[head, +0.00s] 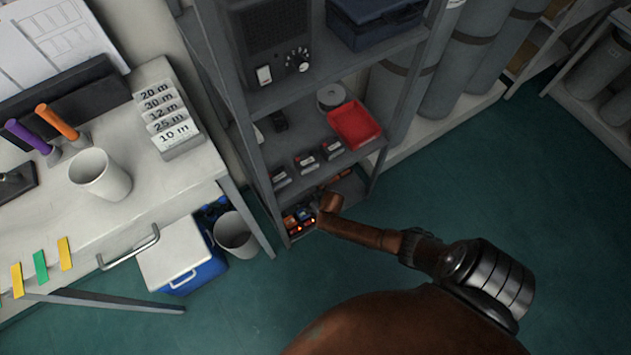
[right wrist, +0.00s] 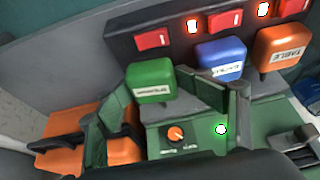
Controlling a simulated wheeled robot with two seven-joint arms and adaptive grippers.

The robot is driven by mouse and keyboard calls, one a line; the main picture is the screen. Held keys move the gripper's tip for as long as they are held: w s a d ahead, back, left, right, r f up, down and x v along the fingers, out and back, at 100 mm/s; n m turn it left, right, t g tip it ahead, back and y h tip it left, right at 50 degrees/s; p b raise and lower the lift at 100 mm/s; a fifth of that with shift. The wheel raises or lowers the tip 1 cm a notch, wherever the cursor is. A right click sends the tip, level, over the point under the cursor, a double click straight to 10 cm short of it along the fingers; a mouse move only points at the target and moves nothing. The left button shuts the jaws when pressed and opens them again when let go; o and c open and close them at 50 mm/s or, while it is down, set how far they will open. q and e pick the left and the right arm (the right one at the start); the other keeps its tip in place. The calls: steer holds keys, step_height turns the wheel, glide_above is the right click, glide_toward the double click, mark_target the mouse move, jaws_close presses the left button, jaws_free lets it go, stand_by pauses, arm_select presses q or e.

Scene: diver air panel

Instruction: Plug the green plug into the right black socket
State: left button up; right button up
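In the right wrist view, the green plug (right wrist: 150,82) with a white label stands left of a blue plug (right wrist: 221,57). My right gripper (right wrist: 152,92) has its fingers on either side of the green plug. I cannot tell whether they press on it. In the head view my right arm reaches into the lowest shelf, where its gripper is too small and shaded to make out. I cannot clearly make out the right black socket; dark grey parts (right wrist: 295,142) show at the lower right of the wrist view. My left gripper is in neither view.
An orange plug (right wrist: 282,45) stands right of the blue one, below red switches (right wrist: 152,40) and lit lamps. A green box with an orange knob (right wrist: 176,133) and orange blocks (right wrist: 62,158) lie close by. The shelf rack (head: 262,165) has posts and a shelf overhead.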

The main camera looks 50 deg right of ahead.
steer(key=shift+s+a+f, duration=0.1)
steer(key=shift+s+f, duration=0.2)
steer(key=shift+s, duration=0.2)
steer(key=shift+s+a+f, duration=0.1)
steer(key=shift+s+f, duration=0.15)
steer(key=shift+s, duration=0.2)
steer(key=shift+s+r, duration=0.15)
steer(key=shift+r, duration=0.45)
steer(key=shift+s+a+r, duration=0.1)
steer(key=shift+s+r, duration=0.05)
steer(key=shift+r, duration=1.05)
steer(key=shift+s+r, duration=0.2)
steer(key=shift+r, duration=1)
steer(key=shift+s+a+r, duration=0.1)
steer(key=shift+s+r, duration=0.05)
steer(key=shift+r, duration=1.05)
steer(key=shift+d, duration=0.1)
